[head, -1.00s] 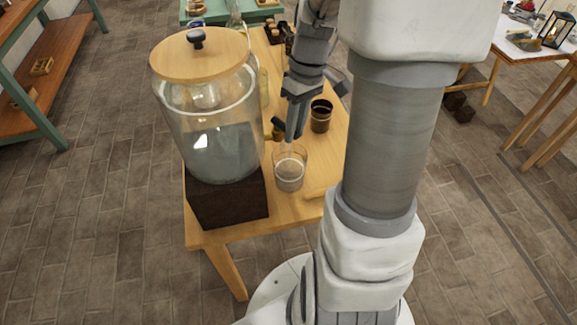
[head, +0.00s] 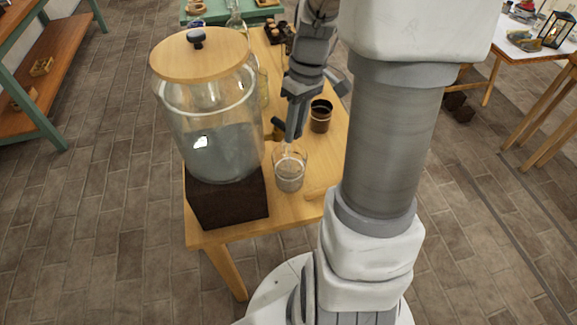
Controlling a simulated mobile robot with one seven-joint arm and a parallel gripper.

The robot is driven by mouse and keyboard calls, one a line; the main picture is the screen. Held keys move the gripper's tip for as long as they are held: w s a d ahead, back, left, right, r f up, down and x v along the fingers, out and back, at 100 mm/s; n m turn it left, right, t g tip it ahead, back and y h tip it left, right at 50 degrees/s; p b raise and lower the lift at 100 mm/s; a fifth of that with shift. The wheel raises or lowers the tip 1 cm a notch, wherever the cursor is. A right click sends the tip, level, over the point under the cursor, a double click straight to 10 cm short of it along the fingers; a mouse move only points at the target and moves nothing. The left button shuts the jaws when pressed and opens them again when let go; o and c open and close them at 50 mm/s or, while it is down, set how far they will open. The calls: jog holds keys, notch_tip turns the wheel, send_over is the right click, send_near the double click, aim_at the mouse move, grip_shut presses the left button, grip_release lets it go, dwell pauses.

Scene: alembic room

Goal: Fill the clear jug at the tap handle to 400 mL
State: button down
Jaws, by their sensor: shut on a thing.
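The clear jug (head: 291,172) stands upright on the wooden table beside the dispenser's dark stand. Greyish liquid shows in its lower part; its markings are too small to read. The large clear dispenser (head: 208,135) holds liquid and has a wooden lid. The dark tap handle (head: 277,125) shows at the dispenser's right side, partly hidden by my gripper. My gripper (head: 291,137) is just above and behind the jug, shut at the tap handle; the exact contact is hidden. I cannot tell whether liquid is running.
A dark cup (head: 320,115) stands on the wooden table (head: 230,235), right of my gripper. Several small items and bottles stand at the table's far end. A white-topped table (head: 500,38) is at the back right. The floor in front is clear.

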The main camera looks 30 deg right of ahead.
jog(key=shift+s+a+m+t, duration=0.1)
jog(key=shift+a+m+t, duration=0.35)
jog(key=shift+m, duration=0.85)
jog(key=shift+a, duration=0.15)
jog(key=shift+a+m, duration=0.25)
jog(key=shift+m, duration=0.25)
dwell(6.1)
